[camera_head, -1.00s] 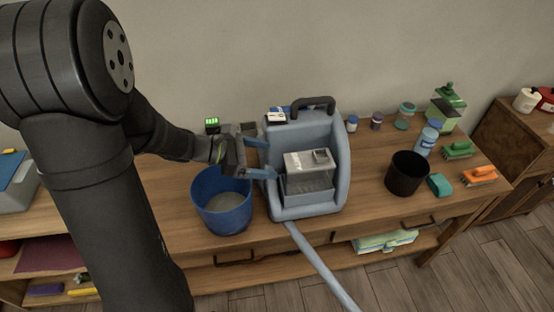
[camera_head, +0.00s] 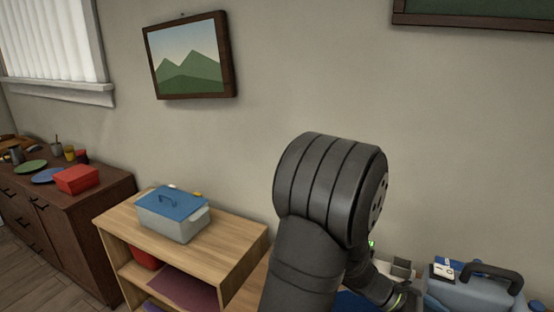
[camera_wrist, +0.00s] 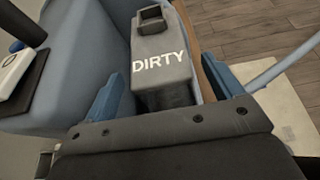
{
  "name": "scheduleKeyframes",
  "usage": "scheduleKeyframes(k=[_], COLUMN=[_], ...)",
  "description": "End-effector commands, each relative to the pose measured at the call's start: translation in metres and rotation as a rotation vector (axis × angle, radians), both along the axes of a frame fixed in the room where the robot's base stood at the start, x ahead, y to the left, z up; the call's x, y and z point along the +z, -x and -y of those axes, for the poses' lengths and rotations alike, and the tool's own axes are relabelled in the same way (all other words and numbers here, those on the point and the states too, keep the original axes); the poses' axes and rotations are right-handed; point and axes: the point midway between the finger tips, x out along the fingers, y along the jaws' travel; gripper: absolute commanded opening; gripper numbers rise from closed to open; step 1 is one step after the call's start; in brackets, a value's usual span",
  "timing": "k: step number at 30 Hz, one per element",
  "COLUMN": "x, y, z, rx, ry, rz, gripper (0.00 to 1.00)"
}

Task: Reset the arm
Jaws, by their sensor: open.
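My gripper (camera_wrist: 166,80) is open in the wrist view, its two blue fingers apart. A grey tank part marked "DIRTY" (camera_wrist: 160,48) lies between and beyond the fingers; I cannot tell if they touch it. It belongs to the blue-grey machine (camera_wrist: 85,60), whose body fills the left of the wrist view. In the head view the machine (camera_head: 475,292) shows only its top and dark handle at the lower right edge. My dark arm covers the lower middle there, and the fingertips are out of that view.
A grey box with a blue lid (camera_head: 172,216) stands on a wooden shelf unit (camera_head: 235,250) left of my arm. A dark cabinet (camera_head: 70,220) at the far left holds a red box (camera_head: 77,180) and plates. A mountain picture (camera_head: 190,58) hangs on the wall.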

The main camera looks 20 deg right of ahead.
Motion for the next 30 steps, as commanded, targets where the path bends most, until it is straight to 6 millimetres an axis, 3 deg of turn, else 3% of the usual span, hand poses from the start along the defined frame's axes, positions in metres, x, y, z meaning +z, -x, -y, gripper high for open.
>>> scheduleKeyframes(k=[9, 12, 18, 30], x=[-0.024, -0.009, 0.002, 0.003], y=[0.036, 0.033, 0.033, 0.033], z=[0.034, 0.034, 0.033, 0.033], rx=[-0.002, 0.000, 0.001, 0.000], ry=[-0.004, 0.003, 0.001, 0.000], rz=[-0.001, 0.003, 0.001, 0.000], gripper=[0.85, 0.85, 0.85, 0.85])
